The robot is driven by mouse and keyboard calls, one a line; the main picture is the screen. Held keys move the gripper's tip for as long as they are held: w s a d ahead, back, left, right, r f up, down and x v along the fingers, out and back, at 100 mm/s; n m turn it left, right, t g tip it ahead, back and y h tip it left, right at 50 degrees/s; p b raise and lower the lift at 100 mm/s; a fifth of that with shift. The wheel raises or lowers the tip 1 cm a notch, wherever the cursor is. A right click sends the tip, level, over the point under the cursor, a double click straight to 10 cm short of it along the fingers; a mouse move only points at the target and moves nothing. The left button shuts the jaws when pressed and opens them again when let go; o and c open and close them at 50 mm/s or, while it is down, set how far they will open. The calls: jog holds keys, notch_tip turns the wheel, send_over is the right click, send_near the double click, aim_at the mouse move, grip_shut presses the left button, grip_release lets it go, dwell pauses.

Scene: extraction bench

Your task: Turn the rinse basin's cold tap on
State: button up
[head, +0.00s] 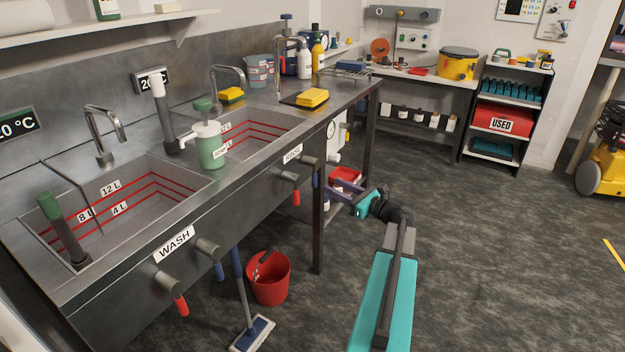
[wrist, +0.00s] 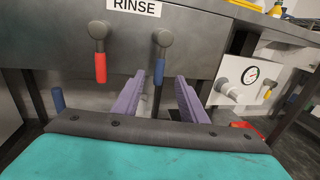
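The rinse basin (head: 252,128) is the farther sink, with a RINSE label on its front. Below the label hang two lever taps. The one with the red handle (wrist: 100,67) is on the left; it also shows in the head view (head: 296,197). The cold tap with the blue handle (wrist: 158,72) is on the right, pointing down; in the head view its handle (head: 315,180) is partly covered by the bench leg. My gripper (wrist: 160,76) is open, its purple fingers on either side of the blue handle in the picture. Contact cannot be told. It also shows in the head view (head: 328,187).
The wash basin (head: 125,200) has its own red and blue levers. A white panel with a gauge (wrist: 250,78) is right of the taps. A red bucket (head: 269,278) and a mop (head: 250,330) stand on the floor.

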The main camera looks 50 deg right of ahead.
aim_at(317, 178)
jog(key=w, duration=1)
jog(key=shift+a, duration=0.25)
jog(key=shift+c, duration=0.5)
